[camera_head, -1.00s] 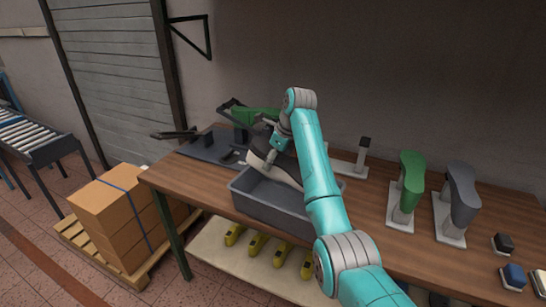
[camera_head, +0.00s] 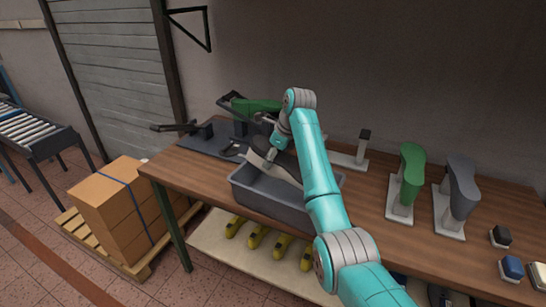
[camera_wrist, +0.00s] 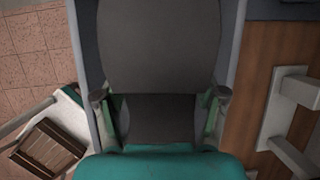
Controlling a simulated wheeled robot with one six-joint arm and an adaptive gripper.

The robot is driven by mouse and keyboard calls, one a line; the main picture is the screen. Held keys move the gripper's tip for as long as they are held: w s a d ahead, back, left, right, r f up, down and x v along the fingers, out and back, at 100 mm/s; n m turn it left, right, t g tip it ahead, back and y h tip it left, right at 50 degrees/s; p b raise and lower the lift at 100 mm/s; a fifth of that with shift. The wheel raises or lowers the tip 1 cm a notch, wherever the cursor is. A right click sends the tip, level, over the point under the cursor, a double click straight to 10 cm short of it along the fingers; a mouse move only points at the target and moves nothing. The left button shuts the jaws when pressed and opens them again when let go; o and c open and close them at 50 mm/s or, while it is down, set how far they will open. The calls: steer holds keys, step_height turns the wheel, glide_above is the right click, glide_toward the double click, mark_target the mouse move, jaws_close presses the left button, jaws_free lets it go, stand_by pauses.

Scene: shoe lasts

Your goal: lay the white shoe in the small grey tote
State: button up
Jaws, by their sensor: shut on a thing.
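The white shoe (camera_head: 284,169), with a dark grey sole, is held over the small grey tote (camera_head: 262,205), tilted, with its lower part at or just inside the opening. My gripper (camera_head: 270,155) is shut on the shoe. In the wrist view the shoe's dark sole (camera_wrist: 160,45) fills the middle, with a finger of my gripper (camera_wrist: 160,103) on each side. The tote's walls (camera_wrist: 237,40) show on both sides of the shoe. The arm hides the tote's right part, and I cannot tell whether the shoe touches the tote's floor.
The tote stands at the front of the wooden table (camera_head: 345,215). A dark fixture with a green last (camera_head: 258,105) stands behind it. A green last (camera_head: 411,170) and a grey last (camera_head: 462,183) stand to the right. Boxes on a pallet (camera_head: 120,205) are at left.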

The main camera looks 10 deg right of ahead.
steer(key=o, duration=1.8)
steer(key=v, duration=1.2)
steer(key=shift+w, duration=0.1)
